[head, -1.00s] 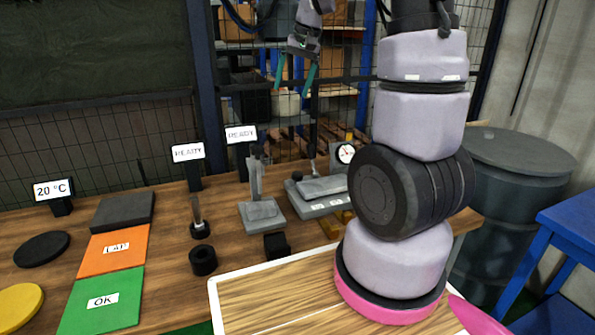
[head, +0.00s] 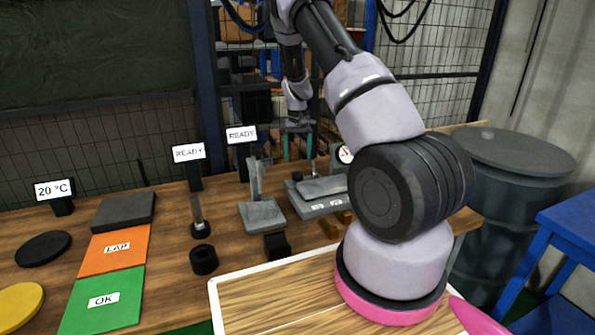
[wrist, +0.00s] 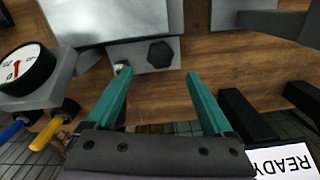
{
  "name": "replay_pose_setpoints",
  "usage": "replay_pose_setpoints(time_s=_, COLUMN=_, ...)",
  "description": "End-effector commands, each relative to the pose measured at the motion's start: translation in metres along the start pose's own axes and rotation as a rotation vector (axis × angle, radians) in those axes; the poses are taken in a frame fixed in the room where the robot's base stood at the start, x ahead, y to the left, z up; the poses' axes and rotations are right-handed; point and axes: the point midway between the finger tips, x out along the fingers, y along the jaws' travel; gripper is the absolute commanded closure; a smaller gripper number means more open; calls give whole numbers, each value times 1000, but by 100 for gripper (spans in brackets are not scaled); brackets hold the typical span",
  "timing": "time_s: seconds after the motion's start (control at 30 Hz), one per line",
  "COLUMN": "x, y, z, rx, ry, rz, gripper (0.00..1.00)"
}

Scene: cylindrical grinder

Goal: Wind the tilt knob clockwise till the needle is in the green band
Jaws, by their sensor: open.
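The tilt knob (wrist: 160,54) is a dark faceted knob on a grey block in the wrist view. It shows small and dark in the head view (head: 297,176) at the left end of the grey device (head: 322,204). The dial gauge (wrist: 22,70), white-faced with a red needle, is at the left of the wrist view. Its green band cannot be made out. In the head view the gauge (head: 344,153) is partly hidden by my arm. My gripper (wrist: 158,74) is open with teal fingers. The knob appears between and beyond the fingertips, with nothing held.
A grey stand with an upright plate (head: 262,214) is left of the device. Blue and yellow handles (wrist: 52,133) stick out near the gauge in the wrist view. Wire mesh fencing stands behind.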

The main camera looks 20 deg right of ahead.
Motion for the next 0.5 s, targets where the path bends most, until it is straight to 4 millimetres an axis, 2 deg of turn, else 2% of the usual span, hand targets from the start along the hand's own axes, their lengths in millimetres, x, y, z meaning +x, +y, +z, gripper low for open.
replay_pose_setpoints(time_s=0.03, x=12, y=0, z=1, rx=1, ry=-4, rz=1, gripper=14)
replay_pose_setpoints(time_s=0.2, x=43, y=0, z=1, rx=1, ry=-3, rz=1, gripper=14)
replay_pose_setpoints(time_s=0.3, x=58, y=0, z=1, rx=0, ry=-3, rz=0, gripper=14)
replay_pose_setpoints(time_s=0.5, x=72, y=0, z=1, rx=1, ry=-1, rz=0, gripper=14)
